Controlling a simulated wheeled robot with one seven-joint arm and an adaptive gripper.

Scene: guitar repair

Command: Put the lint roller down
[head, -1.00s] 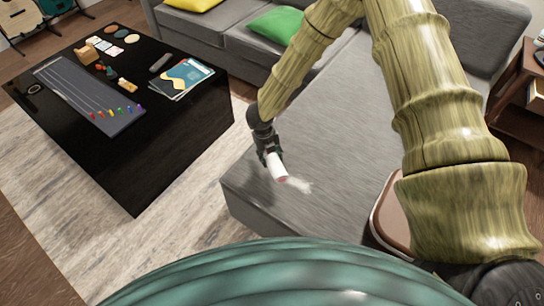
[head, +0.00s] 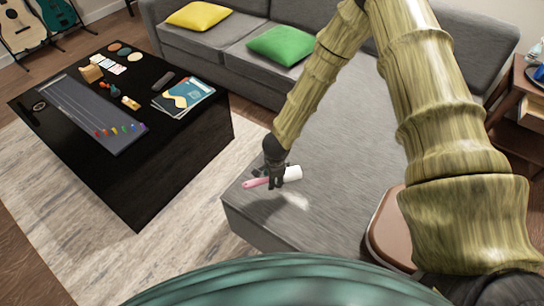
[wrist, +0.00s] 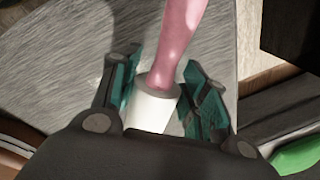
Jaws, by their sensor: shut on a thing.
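The lint roller (head: 292,173) has a white roll and a pink handle. My gripper (head: 276,180) is shut on it over the grey sofa's chaise (head: 325,140), near its front corner. In the head view the roller lies roughly level, with the pink handle to the left and the white roll to the right. In the wrist view the lint roller (wrist: 182,40) passes between the teal-padded fingers of my gripper (wrist: 170,95). I cannot tell whether the roller touches the cushion. A pale patch lies on the chaise just below the roller.
Yellow (head: 199,16) and green (head: 280,45) pillows lie on the sofa. A brown stool (head: 392,225) is close by on the right. The chaise has free room.

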